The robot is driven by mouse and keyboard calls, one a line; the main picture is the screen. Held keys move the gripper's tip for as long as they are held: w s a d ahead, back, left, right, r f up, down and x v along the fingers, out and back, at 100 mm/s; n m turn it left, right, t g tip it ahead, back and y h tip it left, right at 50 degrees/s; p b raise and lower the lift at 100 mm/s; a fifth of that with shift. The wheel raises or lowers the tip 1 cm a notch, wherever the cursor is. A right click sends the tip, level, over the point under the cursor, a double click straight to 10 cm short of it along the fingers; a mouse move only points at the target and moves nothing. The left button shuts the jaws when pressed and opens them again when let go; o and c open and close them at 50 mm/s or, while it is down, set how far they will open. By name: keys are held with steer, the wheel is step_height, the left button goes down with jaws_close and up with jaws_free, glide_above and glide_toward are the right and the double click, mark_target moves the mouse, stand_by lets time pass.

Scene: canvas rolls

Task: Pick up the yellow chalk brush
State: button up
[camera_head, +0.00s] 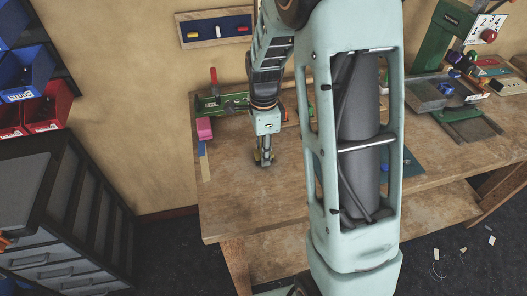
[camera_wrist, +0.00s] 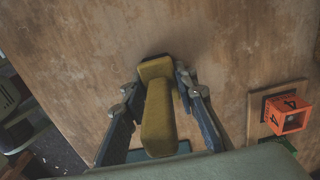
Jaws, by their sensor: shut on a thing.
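The yellow chalk brush (camera_wrist: 158,118) shows in the wrist view as a dull yellow block with a wider end at the top. It lies between the two fingers of my gripper (camera_wrist: 158,88), which is shut on it from both sides.
An orange cube marked 4 (camera_wrist: 290,114) sits on a small wooden board to the right. A pink block (camera_head: 204,128) and a green rack stand at the back left of the bench. A grey tray (camera_head: 425,96) lies at the right. The front left bench top is clear.

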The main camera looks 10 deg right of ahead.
steer(key=shift+r+p, duration=0.6)
steer(key=shift+r, duration=0.2)
step_height(320, 180, up, 2)
steer(key=shift+r+p, duration=0.15)
steer(key=shift+p, duration=0.7)
steer(key=s+a+r+p, duration=0.3)
steer(key=s+r+p, duration=0.4)
steer(key=s, duration=0.6)
steer(key=shift+s+a+r, duration=0.3)
steer(key=shift+r, duration=0.75)
steer(key=shift+w, duration=0.1)
steer(key=w+d+f+n, duration=0.1)
steer(key=w+n, duration=0.5)
steer(key=n, duration=0.3)
steer(key=w+d+f+n, duration=0.1)
steer(key=w+d+n, duration=0.1)
steer(key=w+n, duration=0.4)
steer(key=shift+f+n, duration=0.3)
steer(key=shift+n, duration=1.2)
